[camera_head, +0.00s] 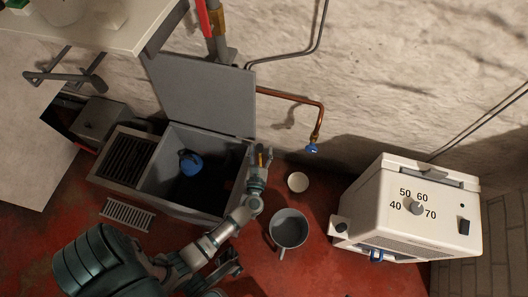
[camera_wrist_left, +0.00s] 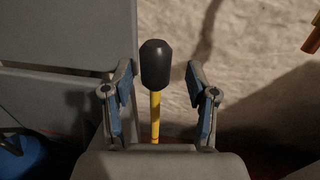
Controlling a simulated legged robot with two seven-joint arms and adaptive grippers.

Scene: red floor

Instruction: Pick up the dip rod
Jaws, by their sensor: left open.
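The dip rod has a black rounded grip (camera_wrist_left: 156,65) and a thin yellow shaft (camera_wrist_left: 155,118), and it stands roughly upright in the left wrist view. My left gripper (camera_wrist_left: 161,85) is open, with one finger on each side of the rod and a visible gap to the black grip on both sides. The lower shaft is hidden behind the gripper's body. In the head view my left gripper (camera_head: 262,157) is at the right edge of an open grey box, where a small yellow piece of the rod shows between the fingers.
The open grey box (camera_head: 165,205) has a raised lid (camera_head: 205,95) and a blue object (camera_head: 190,163) inside. A white heater (camera_head: 410,210) is at the right. A blue-handled tap (camera_head: 312,148) juts from the wall.

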